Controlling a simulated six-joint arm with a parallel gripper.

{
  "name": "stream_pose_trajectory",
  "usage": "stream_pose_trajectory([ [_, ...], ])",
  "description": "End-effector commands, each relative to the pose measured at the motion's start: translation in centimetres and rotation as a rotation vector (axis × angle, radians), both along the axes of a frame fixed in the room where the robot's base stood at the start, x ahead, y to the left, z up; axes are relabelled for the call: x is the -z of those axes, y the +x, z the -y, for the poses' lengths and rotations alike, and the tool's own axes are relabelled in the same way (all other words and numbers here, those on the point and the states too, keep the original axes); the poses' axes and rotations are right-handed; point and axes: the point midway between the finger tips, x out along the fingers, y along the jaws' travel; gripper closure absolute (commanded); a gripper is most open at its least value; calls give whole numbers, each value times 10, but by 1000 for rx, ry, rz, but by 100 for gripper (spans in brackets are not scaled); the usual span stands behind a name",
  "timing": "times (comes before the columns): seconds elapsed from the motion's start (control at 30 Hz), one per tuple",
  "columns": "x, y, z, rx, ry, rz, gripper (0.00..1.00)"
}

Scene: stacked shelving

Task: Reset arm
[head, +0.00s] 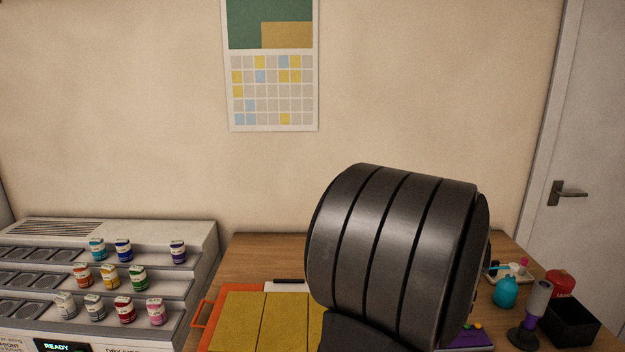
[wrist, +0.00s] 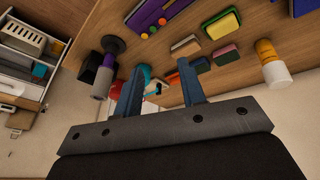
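In the wrist view my gripper (wrist: 159,72) has its two blue-grey fingers apart. I see nothing held between them. Past the fingers, and partly hidden by them, are the wooden table (wrist: 255,52) and small things on it. In the head view a large dark ribbed link of my own arm fills the right of centre and hides part of the table. The gripper does not show in the head view.
A stepped rack (head: 195,232) with several small jars stands left. An orange tray (head: 208,315) with yellow panels is on the table. A turquoise bottle (head: 505,292), a grey-and-purple tool (head: 533,307) and a black box (head: 572,322) stand right.

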Motion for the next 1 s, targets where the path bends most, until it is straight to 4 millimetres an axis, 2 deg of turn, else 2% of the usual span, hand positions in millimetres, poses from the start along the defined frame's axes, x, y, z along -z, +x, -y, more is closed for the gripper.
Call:
stream_pose_trajectory([
  [0.3, -6, 8, 16, -144, -49, -59, 63],
  [0.67, -7, 9, 18, -168, -55, -68, 63],
  [0.7, -7, 9, 18, -167, -56, -67, 65],
  [0.87, -7, 9, 18, -167, -56, -67, 96],
  [0.9, -7, 9, 17, -167, -55, -67, 100],
  [1.0, -1, 12, 16, -143, -44, -61, 100],
])
